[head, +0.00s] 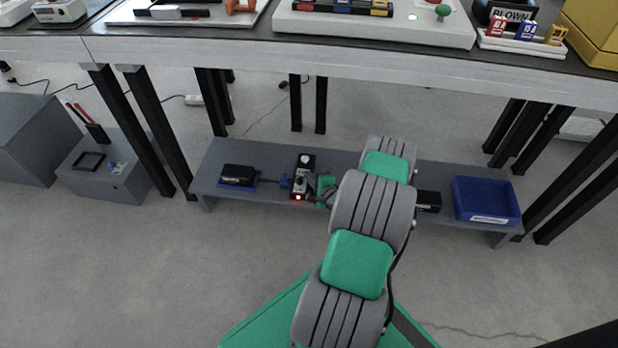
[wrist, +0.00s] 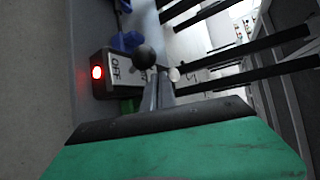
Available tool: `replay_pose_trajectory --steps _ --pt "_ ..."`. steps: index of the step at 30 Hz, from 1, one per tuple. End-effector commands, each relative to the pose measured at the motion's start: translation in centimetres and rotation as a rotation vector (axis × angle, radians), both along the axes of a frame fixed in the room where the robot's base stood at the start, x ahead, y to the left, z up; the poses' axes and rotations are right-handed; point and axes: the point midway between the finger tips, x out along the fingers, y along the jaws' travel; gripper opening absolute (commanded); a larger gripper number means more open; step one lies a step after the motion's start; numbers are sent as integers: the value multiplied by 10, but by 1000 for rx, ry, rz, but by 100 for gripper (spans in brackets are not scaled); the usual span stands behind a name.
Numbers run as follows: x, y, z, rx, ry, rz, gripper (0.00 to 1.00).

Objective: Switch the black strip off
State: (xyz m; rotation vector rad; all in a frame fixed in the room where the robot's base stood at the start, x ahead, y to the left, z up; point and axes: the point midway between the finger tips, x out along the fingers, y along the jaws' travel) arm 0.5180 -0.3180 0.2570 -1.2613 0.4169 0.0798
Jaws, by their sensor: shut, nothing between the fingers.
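The black strip (head: 303,164) lies on the low grey shelf, left of my arm. A red light glows at its near end. In the wrist view, the strip (wrist: 108,88) shows a white label reading OFF, the glowing red light (wrist: 97,72) and a round black knob (wrist: 144,57). My gripper (wrist: 160,76) is shut and empty, its fingertips close beside the knob; I cannot tell whether they touch. The fingers hide part of the strip's top in the wrist view.
The low shelf (head: 212,172) also holds a black box on a blue base (head: 239,175) at left, a black item (head: 429,201) and a blue bin (head: 486,201) at right. The workbench edge (head: 250,62) and its black legs stand above and behind. A grey box (head: 103,171) stands left.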

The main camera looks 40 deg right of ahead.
Motion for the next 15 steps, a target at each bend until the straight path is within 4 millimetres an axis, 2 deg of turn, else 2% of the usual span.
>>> replay_pose_trajectory --steps 10,15 --pt "-55 9 23 3 2 -6 0" --pt "-69 12 27 2 0 -2 0"
